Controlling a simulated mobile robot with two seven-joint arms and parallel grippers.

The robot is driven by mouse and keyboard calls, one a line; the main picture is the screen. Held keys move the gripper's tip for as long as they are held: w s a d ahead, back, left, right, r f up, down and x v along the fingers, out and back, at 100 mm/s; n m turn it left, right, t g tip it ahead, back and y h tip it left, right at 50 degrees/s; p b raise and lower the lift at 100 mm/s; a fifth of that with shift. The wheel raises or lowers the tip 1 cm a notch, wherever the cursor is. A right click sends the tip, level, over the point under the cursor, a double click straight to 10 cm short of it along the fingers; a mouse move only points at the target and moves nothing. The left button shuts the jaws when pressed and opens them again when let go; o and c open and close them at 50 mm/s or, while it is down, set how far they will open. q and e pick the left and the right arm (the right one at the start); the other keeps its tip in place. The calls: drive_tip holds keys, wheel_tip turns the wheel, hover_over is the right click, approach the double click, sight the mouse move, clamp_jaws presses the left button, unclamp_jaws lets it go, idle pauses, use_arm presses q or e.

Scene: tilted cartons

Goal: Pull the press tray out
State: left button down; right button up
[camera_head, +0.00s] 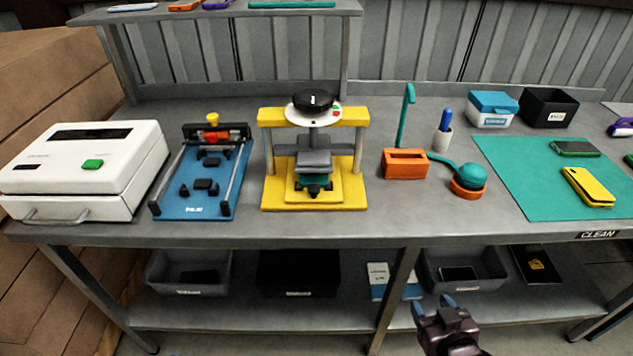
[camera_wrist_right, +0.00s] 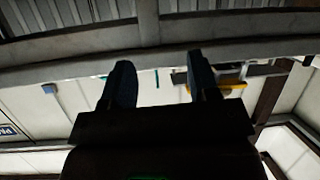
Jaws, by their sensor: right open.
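The press (camera_head: 270,117) has a yellow frame, silver posts and a round black top, and stands upright on the bench. Its teal press tray (camera_head: 299,181) with a dark knob (camera_head: 314,189) sits low at the front, under the grey press block (camera_head: 314,160). The tray's rear part is hidden by the block. My right gripper (camera_head: 432,307) is open and empty, in front of the bench and to the right of the press, well apart from the tray. Its two fingers stand apart in the right wrist view (camera_wrist_right: 160,75). My left gripper is not in view.
A white box machine (camera_head: 100,165) and a blue fixture (camera_head: 195,207) stand left of the press. An orange holder (camera_head: 405,163) and a teal mat (camera_head: 525,190) lie to its right. The bench's front edge (camera_head: 300,236) and lower-shelf bins (camera_head: 298,273) are nearby.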

sight(316, 190)
drive_tip(key=w+a+r+n+y+p, duration=0.2)
drive_tip(key=w+a+r+p, duration=0.2)
drive_tip(key=w+a+r, duration=0.45)
drive_tip(key=w+a+r+n+y+p, duration=0.25)
drive_tip(key=w+a+r+p, duration=0.2)
drive_tip(key=a+r, duration=0.6)
use_arm(q)
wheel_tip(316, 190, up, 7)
drive_tip(key=b, duration=0.1)
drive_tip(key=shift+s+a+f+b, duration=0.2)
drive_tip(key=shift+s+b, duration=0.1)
drive_tip(key=shift+b, duration=0.1)
use_arm(e)
drive_tip(key=w+a+f, duration=0.1)
drive_tip(key=w+f, duration=0.1)
drive_tip(key=w, duration=0.1)
drive_tip(key=w+a+f+m+g, duration=0.1)
drive_tip(key=w+f, duration=0.2)
drive_tip(key=w+a+f+m+h, duration=0.1)
drive_tip(key=w+f, duration=0.1)
drive_tip(key=w, duration=0.1)
drive_tip(key=shift+w+a+f, duration=0.2)
drive_tip(key=shift+a+f, duration=0.05)
drive_tip(key=shift+f, duration=0.15)
clamp_jaws()
